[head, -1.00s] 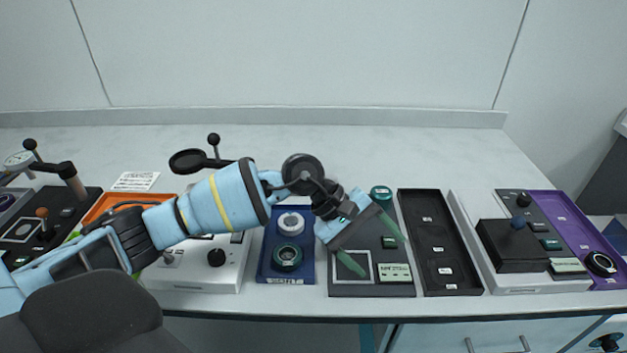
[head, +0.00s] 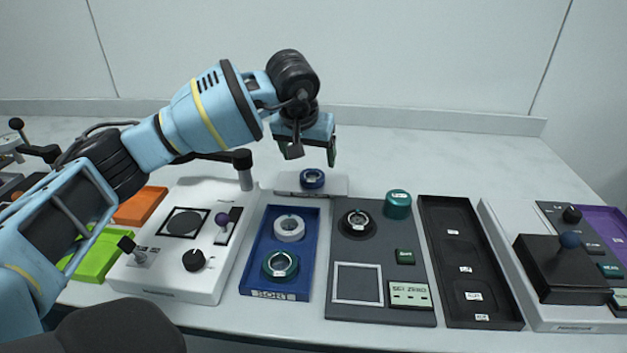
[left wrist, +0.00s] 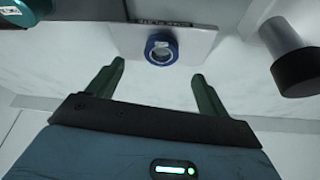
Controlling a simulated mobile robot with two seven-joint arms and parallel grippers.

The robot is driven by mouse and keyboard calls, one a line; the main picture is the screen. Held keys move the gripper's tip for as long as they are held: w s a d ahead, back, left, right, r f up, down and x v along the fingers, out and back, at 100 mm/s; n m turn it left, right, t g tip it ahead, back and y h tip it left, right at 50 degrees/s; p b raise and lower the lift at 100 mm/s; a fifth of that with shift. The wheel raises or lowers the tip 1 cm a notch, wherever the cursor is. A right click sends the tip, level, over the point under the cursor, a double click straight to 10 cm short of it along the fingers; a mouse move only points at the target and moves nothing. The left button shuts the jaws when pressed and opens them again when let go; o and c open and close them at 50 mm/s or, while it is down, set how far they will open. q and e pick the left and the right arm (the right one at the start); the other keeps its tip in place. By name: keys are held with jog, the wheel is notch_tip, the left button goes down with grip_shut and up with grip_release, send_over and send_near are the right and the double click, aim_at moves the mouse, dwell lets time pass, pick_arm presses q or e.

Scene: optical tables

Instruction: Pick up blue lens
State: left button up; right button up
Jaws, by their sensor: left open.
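The blue lens (head: 312,178) is a small blue ring with a pale centre, resting on a white stand (head: 342,186) behind the blue tray. My left gripper (head: 316,158) is open and empty, with its fingers pointing down just above and near the lens. In the left wrist view the blue lens (left wrist: 161,48) lies beyond the fingertips, between the lines of the two green fingers (left wrist: 156,82), and apart from them. My right gripper is in neither view.
The blue tray (head: 265,231) holds a white ring (head: 290,228) and a green ring (head: 281,264). A grey panel (head: 412,251) with a teal cap (head: 397,204) and a black compartment tray (head: 433,238) lie to the right. A dark-headed post (head: 244,172) stands left of the lens.

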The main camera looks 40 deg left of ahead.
aim_at(312, 176)
pick_arm(q)
jog(key=shift+b+x, duration=0.35)
jog(key=shift+x, duration=3.4)
jog(key=shift+a, duration=0.2)
jog(key=c, duration=1.2)
jog(key=shift+o, duration=0.2)
jog(key=shift+r, duration=0.1)
jog(key=shift+r, duration=0.75)
notch_tip(312, 176, up, 2)
jog(key=shift+r, duration=0.2)
jog(key=s+r, duration=0.1)
jog(key=s, duration=1.5)
jog(key=shift+a, duration=0.4)
